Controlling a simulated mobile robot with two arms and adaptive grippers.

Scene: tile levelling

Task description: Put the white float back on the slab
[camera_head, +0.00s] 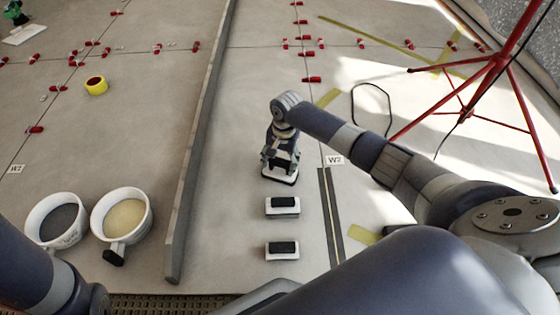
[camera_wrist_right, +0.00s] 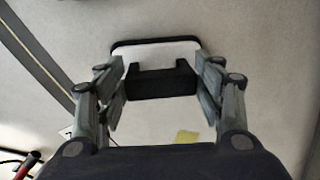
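A white float with a black lower edge (camera_head: 280,178) is below my right gripper (camera_head: 281,152) in the head view, near the middle of the floor. In the right wrist view its black handle (camera_wrist_right: 161,82) sits between the two fingers of my right gripper (camera_wrist_right: 161,75), which appear to press on its two ends. Its pale body spreads behind the handle, with a black rim at the top. Whether the float touches the slab (camera_head: 240,225) or hangs just above it I cannot tell. My left gripper is out of view; only part of the left arm shows at lower left.
Two white blocks with black tops (camera_head: 282,207) (camera_head: 282,250) lie nearer me. Two buckets (camera_head: 60,243) (camera_head: 108,235) stand at left, beyond a long grey straightedge (camera_head: 190,185). Dark strips (camera_head: 330,215) lie right of the blocks. A red tripod (camera_head: 490,75) stands at upper right.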

